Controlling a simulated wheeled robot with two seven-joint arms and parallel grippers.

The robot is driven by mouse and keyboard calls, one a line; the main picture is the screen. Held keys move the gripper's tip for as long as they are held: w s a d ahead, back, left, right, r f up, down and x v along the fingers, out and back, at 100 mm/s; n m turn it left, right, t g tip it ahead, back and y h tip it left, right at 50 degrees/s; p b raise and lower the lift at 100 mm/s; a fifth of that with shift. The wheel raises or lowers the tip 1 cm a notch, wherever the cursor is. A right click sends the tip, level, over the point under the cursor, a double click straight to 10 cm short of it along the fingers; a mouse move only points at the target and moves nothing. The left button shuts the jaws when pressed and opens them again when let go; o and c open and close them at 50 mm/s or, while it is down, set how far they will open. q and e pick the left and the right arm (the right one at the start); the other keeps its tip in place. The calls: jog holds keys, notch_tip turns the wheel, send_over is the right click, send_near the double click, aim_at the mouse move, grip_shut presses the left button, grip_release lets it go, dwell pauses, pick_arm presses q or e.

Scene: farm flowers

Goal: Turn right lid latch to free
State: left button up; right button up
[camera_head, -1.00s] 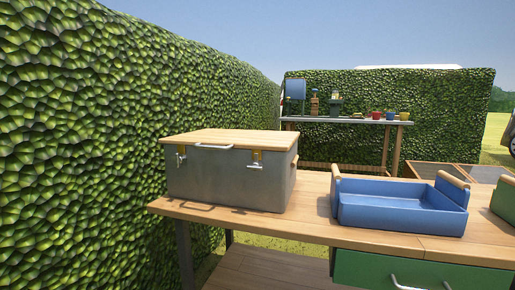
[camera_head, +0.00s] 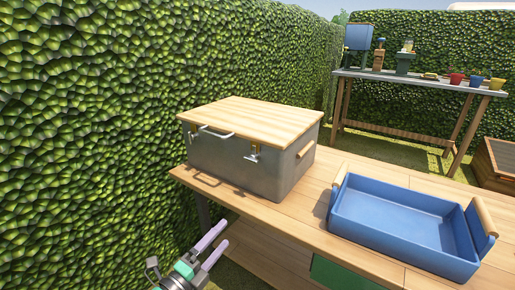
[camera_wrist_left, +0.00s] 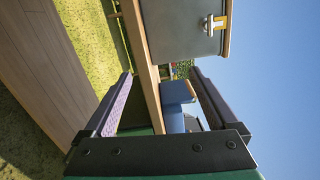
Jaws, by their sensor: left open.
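The grey metal box (camera_head: 232,168) with a wooden lid (camera_head: 255,116) stands on the wooden table. Its right lid latch (camera_head: 254,153), with a yellow plate and a silver piece, is on the front face near the right corner. This latch also shows at the top of the left wrist view (camera_wrist_left: 210,25). A left latch (camera_head: 192,133) sits near the front left corner. My left gripper (camera_head: 226,232) is open and empty, below and in front of the box, apart from it. In the left wrist view its fingers (camera_wrist_left: 160,73) are spread. My right gripper is out of view.
A blue tray (camera_head: 334,212) with wooden handles stands on the table (camera_head: 300,210) right of the box. A hedge (camera_head: 90,110) rises behind and left. A farther table (camera_head: 420,83) holds pots and tools. The space before the box's front is clear.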

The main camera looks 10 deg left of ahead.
pick_arm(q)
notch_tip(320, 180, up, 10)
jog(key=w+m+h+p, duration=0.15)
jog(key=m+p, duration=0.25)
jog(key=m, duration=0.5)
jog(key=m+y+p, duration=0.1)
jog(key=m+p, duration=0.2)
jog(key=m, duration=0.5)
send_near(249, 159)
jog(key=w, duration=0.1)
jog(key=shift+m+g, duration=0.3)
jog(key=shift+g, duration=0.1)
jog(key=x, duration=0.8)
jog(key=shift+d+r, duration=0.15)
jog(key=shift+r, duration=0.15)
jog(key=c, duration=1.4)
jog(key=shift+o, duration=0.2)
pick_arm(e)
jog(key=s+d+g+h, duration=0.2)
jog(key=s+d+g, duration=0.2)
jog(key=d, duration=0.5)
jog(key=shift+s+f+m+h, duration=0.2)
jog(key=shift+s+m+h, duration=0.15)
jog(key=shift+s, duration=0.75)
